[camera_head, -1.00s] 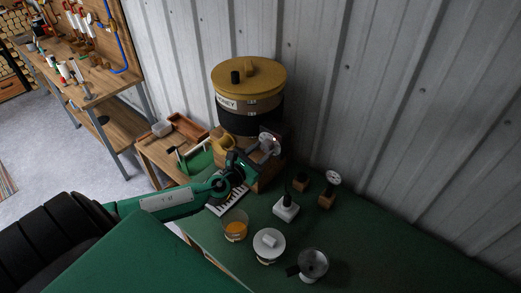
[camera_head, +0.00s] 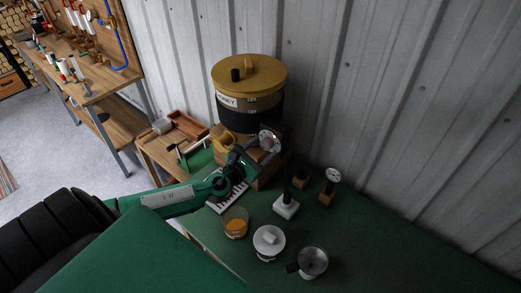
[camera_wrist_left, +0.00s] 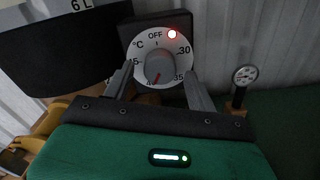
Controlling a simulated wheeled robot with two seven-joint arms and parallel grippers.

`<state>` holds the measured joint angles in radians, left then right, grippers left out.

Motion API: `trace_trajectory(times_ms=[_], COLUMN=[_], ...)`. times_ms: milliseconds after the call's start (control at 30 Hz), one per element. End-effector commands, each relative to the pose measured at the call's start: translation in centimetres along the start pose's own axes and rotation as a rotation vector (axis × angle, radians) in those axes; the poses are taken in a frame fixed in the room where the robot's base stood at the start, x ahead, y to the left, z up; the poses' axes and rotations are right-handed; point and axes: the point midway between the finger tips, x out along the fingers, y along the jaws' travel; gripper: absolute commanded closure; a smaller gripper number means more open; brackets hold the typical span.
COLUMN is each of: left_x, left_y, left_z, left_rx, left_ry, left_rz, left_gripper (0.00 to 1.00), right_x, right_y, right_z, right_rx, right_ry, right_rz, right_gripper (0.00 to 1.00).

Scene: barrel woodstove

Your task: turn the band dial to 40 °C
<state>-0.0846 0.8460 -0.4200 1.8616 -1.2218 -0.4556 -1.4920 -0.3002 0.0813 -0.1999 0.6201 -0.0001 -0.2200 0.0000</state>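The band dial (camera_wrist_left: 160,61) is a white disc with a grey knob, on a dark box on the black band of the honey tank. It also shows in the head view (camera_head: 269,141). In the left wrist view, OFF is at the top, 30 and 35 on the right, and a partly hidden number on the left. The knob's red mark points down, slightly left; no figure is readable there. My right gripper is not in view.
The honey tank (camera_head: 249,77) stands against the corrugated wall. A small gauge on a wooden block (camera_head: 329,187) stands right of the dial. An orange-filled jar (camera_head: 236,222), a white-lidded pot (camera_head: 269,241) and a metal cup (camera_head: 313,262) stand on the green tabletop.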

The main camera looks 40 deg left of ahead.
Motion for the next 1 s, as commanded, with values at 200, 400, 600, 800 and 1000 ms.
trace_trajectory(times_ms=[200, 400, 600, 800, 1000], left_x=[-0.1, -1.9, -4.8, -7.4, -9.8], left_y=[0.0, -0.1, -0.1, -0.1, -0.1], left_z=[0.0, -0.3, -0.4, -0.3, -0.3], left_rx=[0.000, 0.000, 0.002, 0.000, 0.000], left_ry=[-0.001, 0.001, 0.002, 0.002, 0.002], left_rz=[0.001, -0.001, -0.002, -0.002, -0.001], left_gripper=[0.43, 0.43, 0.43, 0.43, 0.43], right_x=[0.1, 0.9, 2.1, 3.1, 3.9], right_y=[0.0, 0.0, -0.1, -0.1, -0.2], right_z=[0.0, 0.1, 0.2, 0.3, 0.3], right_rx=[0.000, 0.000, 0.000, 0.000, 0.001], right_ry=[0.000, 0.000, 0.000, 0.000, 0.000], right_rz=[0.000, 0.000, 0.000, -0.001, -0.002], right_gripper=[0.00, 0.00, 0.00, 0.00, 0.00])
